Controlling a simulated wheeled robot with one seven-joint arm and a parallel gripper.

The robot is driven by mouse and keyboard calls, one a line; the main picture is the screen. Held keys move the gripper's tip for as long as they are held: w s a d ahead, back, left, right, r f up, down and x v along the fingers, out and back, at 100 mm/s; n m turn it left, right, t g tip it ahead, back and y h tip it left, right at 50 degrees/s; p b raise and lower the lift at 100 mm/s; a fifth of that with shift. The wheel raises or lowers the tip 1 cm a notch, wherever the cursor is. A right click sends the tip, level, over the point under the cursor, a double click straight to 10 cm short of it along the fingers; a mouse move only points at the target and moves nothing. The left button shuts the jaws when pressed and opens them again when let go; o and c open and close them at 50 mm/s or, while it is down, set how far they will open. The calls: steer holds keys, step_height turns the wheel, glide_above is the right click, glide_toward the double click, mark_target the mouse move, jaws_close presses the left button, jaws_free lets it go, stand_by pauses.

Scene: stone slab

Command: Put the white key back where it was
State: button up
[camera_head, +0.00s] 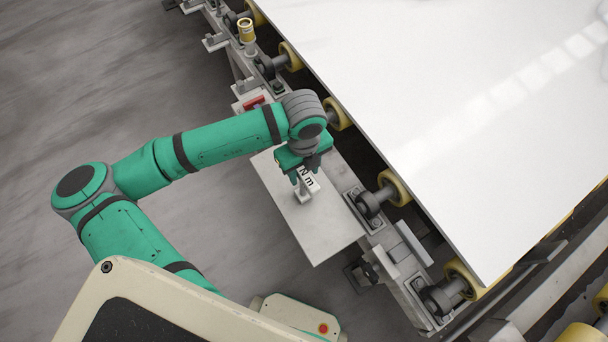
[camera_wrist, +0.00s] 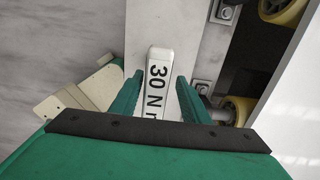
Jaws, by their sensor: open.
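My gripper (camera_head: 302,170) is open, with a finger on each side of the key and small gaps visible. The key's near end is hidden behind the gripper body.
A large white slab (camera_head: 470,110) rests on yellow rollers (camera_head: 393,187) to the right of the plate. A red item (camera_head: 254,103) and a yellow-topped post (camera_head: 246,30) are on the frame further back. Bare floor lies to the left.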

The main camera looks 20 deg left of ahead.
steer(key=r, duration=0.6)
steer(key=shift+s+a+r, duration=0.1)
steer(key=shift+s+a, duration=0.05)
steer(key=shift+a, duration=0.15)
steer(key=shift+d+r, duration=0.15)
steer(key=shift+r, duration=0.7)
